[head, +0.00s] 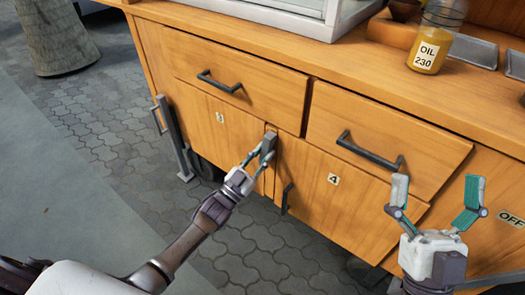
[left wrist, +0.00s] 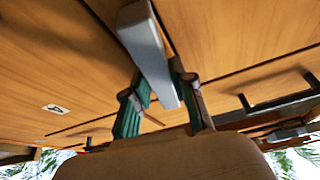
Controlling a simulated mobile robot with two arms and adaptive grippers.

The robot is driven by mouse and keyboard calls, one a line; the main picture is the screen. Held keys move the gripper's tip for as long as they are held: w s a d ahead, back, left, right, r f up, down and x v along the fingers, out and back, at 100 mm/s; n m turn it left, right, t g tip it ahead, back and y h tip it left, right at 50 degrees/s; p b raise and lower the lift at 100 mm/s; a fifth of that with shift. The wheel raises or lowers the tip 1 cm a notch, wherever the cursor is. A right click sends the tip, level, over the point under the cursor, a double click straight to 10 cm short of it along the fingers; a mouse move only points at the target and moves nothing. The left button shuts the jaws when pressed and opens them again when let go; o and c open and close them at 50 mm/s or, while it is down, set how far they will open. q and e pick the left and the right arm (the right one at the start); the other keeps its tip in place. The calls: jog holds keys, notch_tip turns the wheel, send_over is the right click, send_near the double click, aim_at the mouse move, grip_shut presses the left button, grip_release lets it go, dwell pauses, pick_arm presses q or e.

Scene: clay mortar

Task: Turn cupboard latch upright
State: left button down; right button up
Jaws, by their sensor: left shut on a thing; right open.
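The cupboard latch (head: 268,144) is a small grey bar on a mount between the doors marked 3 and 4, just below the drawers. In the left wrist view the latch (left wrist: 148,52) is a long pale bar that runs between my fingers, tilted a little. My left gripper (head: 252,166) is shut on the latch, with a green finger on each side of it; it also shows in the left wrist view (left wrist: 157,100). My right gripper (head: 436,197) is open and empty in front of the right drawer and door 4.
The wooden cabinet has a left drawer handle (head: 219,82), a right drawer handle (head: 369,151) and a dark door handle (head: 287,198) below the latch. A yellow oil jar (head: 432,45) stands on top. A grey post (head: 171,138) stands at the left. Paved floor lies below.

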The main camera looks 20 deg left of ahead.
pick_arm(q)
jog(key=shift+n+t+y+p, duration=0.35)
jog(key=shift+n+y, duration=0.45)
jog(key=shift+n, duration=0.9)
pick_arm(e)
jog(key=shift+w+a+f+g+h, duration=0.15)
jog(key=shift+w+f+g+h, duration=0.45)
jog(key=shift+w+f+g, duration=0.75)
jog(key=shift+s, duration=0.1)
pick_arm(q)
jog(key=c, duration=1)
grip_release()
jog(key=shift+o, duration=0.2)
jog(key=shift+s, duration=0.1)
jog(key=v, duration=1.2)
jog(key=shift+d, duration=0.1)
